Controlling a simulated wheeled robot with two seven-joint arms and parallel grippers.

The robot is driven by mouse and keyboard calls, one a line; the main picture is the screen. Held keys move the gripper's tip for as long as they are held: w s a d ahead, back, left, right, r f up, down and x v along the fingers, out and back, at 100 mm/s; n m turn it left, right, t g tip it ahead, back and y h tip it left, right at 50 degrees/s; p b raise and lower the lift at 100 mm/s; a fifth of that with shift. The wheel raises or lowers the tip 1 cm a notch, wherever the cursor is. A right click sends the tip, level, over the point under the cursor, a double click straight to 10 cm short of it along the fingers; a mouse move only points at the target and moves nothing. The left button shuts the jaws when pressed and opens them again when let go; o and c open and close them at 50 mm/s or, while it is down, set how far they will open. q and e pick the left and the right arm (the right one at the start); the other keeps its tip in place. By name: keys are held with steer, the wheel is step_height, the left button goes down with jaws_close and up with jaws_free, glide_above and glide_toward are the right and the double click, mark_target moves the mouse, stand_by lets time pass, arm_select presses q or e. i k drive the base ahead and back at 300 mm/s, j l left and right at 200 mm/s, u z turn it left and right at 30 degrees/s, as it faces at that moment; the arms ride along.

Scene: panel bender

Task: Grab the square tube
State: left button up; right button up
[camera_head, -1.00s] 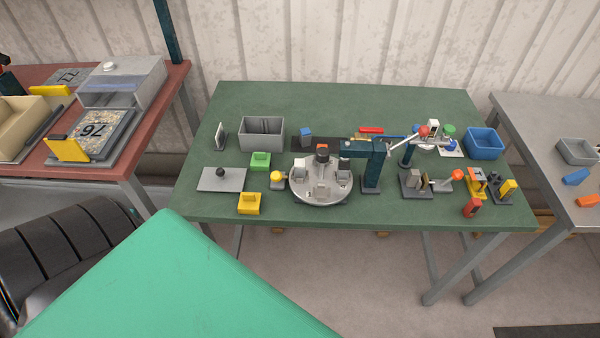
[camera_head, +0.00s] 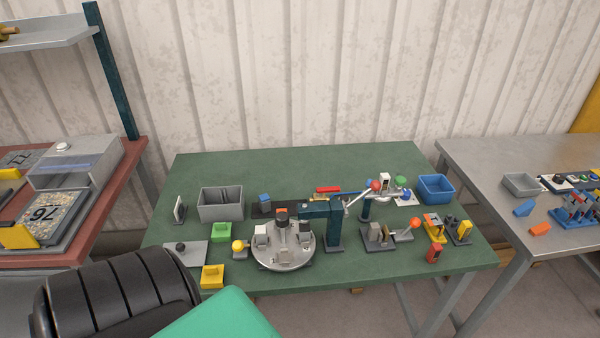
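I cannot pick out the square tube with certainty. A grey bin (camera_head: 221,213) stands at the back left of the green table (camera_head: 270,170), with narrow upright shapes inside that are too small to make out. Near the table's middle is a bender with a round grey turntable (camera_head: 283,262) and a dark teal arm post (camera_head: 334,225). Small grey blocks stand on the turntable. Neither gripper shows in the view.
A blue bin (camera_head: 436,189) stands at the back right of the green table. Clamps and small coloured blocks crowd the right front. A green block (camera_head: 222,232) and yellow block (camera_head: 212,277) lie left. A grey table (camera_head: 480,160) stands right, a red-brown bench left. The table's back strip is clear.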

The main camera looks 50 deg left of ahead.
mark_target(262, 239)
steer(key=k+j+z, duration=0.25)
steer(key=j, duration=0.35)
steer(key=k+j+z, duration=0.2)
steer(key=k+j, duration=0.6)
